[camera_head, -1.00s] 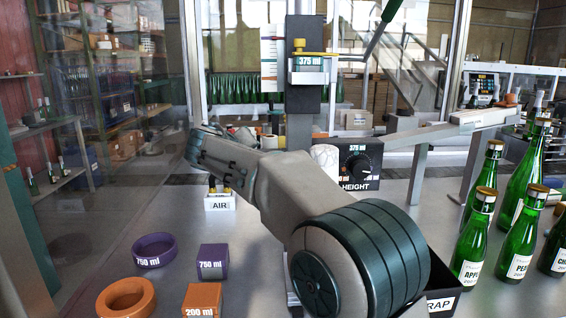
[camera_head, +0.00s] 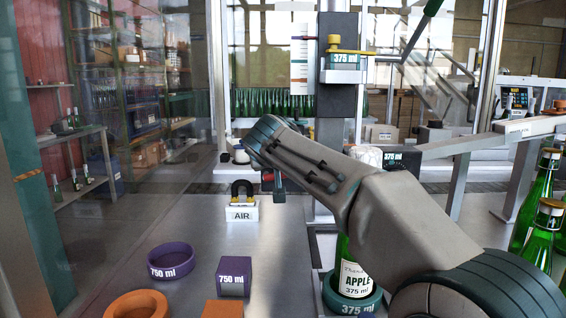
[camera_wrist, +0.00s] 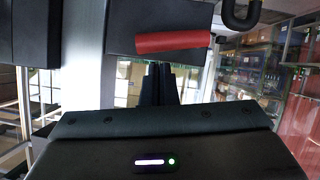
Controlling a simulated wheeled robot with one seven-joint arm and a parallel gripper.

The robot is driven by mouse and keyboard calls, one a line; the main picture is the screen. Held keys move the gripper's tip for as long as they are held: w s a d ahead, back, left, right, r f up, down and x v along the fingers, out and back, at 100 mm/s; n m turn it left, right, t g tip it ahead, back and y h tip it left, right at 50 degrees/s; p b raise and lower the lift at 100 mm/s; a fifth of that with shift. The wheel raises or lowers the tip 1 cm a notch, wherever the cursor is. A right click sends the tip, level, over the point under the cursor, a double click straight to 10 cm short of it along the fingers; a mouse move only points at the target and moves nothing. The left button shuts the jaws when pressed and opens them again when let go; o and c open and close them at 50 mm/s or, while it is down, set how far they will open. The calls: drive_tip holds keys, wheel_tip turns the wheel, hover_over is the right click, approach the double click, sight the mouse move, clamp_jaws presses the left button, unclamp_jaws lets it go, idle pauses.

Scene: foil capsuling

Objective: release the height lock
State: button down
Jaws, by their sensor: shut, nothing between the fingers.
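A red handle (camera_wrist: 172,42) on a dark block (camera_wrist: 125,18) shows in the wrist view, just beyond my fingertips. A small red part (camera_head: 268,177) shows below my wrist in the head view. My gripper (camera_wrist: 160,70) is shut and empty, its dark fingers pointing at the red handle; I cannot tell whether they touch it. On the column (camera_head: 336,105) a yellow lever (camera_head: 352,51) sits above a 375 ml block (camera_head: 345,62). No label names the height lock.
A green apple bottle (camera_head: 354,262) stands in a teal 375 ml ring (camera_head: 350,303), close to my arm. An AIR box (camera_head: 242,212) with a black arch is at left. A purple ring (camera_head: 170,262) and purple block (camera_head: 234,276) lie in front. More bottles (camera_head: 540,232) stand at right.

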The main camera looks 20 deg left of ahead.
drive_tip(key=shift+r, duration=0.5)
drive_tip(key=s+d+r+p, duration=0.1)
drive_tip(key=s+r+p, duration=0.2)
drive_tip(key=s+r, duration=0.5)
drive_tip(key=shift+s, duration=0.2)
idle(0.6)
